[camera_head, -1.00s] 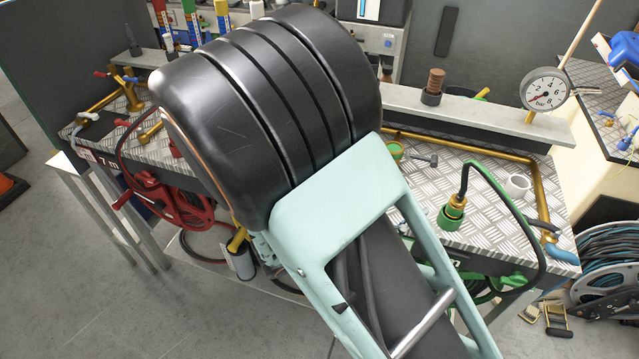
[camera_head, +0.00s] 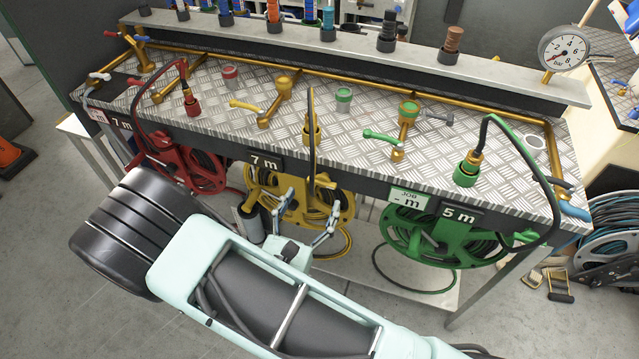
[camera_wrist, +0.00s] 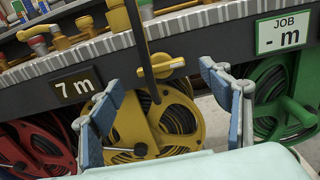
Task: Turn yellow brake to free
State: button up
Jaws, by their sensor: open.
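The yellow reel (camera_head: 262,207) hangs under the bench front below a "7 m" label, and it fills the middle of the wrist view (camera_wrist: 178,125). A yellow knob with a pointed lever, seemingly the brake (camera_wrist: 162,66), sits on the bench front just above the reel; it also shows in the head view (camera_head: 325,183). Its lever points right in the wrist view. My gripper (camera_head: 312,200) is open and empty in front of the yellow reel. In the wrist view, its blue-padded fingers (camera_wrist: 160,82) stand left and right of the knob, apart from it.
A red reel (camera_head: 190,168) hangs to the left and a green reel (camera_head: 415,240) to the right. A dark hose (camera_head: 312,130) runs down past the yellow knob's left side. Brass pipes and valves (camera_head: 280,92) stand on the bench top. A pressure gauge (camera_head: 564,48) is at the right.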

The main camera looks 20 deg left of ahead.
aim_at(320, 184)
jog(key=w, duration=0.6)
jog(key=shift+d, duration=0.25)
jog(key=shift+c, duration=0.4)
jog(key=c, duration=1.1)
